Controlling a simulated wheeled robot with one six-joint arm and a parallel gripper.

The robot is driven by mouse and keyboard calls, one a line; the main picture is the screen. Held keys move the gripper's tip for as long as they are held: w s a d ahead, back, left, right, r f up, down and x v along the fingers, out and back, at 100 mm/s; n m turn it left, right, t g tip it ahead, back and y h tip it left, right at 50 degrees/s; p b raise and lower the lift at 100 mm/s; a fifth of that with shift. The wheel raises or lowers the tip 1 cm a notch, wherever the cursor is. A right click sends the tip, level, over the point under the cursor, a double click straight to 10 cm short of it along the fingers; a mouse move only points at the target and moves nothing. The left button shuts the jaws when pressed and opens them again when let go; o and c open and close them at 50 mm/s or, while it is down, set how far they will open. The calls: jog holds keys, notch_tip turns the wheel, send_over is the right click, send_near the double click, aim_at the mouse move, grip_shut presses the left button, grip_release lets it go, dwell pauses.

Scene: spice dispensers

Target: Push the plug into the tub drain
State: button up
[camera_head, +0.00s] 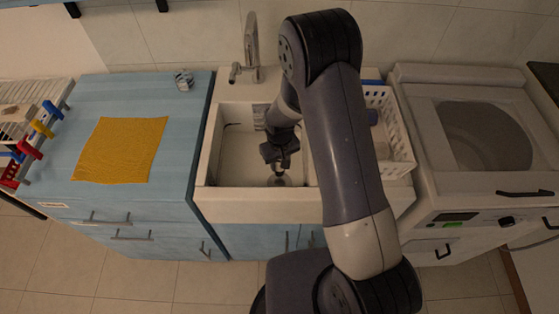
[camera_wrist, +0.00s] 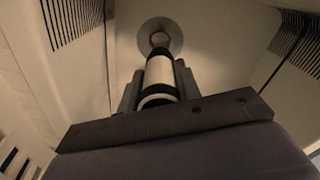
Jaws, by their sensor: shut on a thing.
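The tub is the white sink basin (camera_head: 235,160), with my arm reaching down into it. My gripper (camera_wrist: 158,82) is shut on the plug (camera_wrist: 160,70), a cylinder with white and dark bands. The plug points at the drain, and its far end overlaps the drain's middle in the wrist view. I cannot tell whether it touches or sits in the opening. In the head view my gripper (camera_head: 281,166) is low in the tub.
A faucet (camera_head: 250,45) stands behind the tub. A white basket (camera_head: 398,135) sits to the tub's right, beside a washing machine (camera_head: 470,140). A blue counter with a yellow cloth (camera_head: 122,150) is at the left. The tub walls close in around my gripper.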

aim_at(280, 172)
jog(key=shift+f+b, duration=0.2)
jog(key=shift+b, duration=0.15)
jog(key=shift+f+b, duration=2.4)
jog(key=shift+f, duration=0.25)
jog(key=shift+f+b, duration=1.6)
jog(key=shift+b, duration=0.05)
jog(key=o, duration=1.1)
jog(key=shift+c, duration=0.2)
jog(key=shift+r, duration=0.15)
notch_tip(280, 172, up, 11)
jog(key=shift+f+b, duration=0.2)
jog(key=shift+b, duration=0.3)
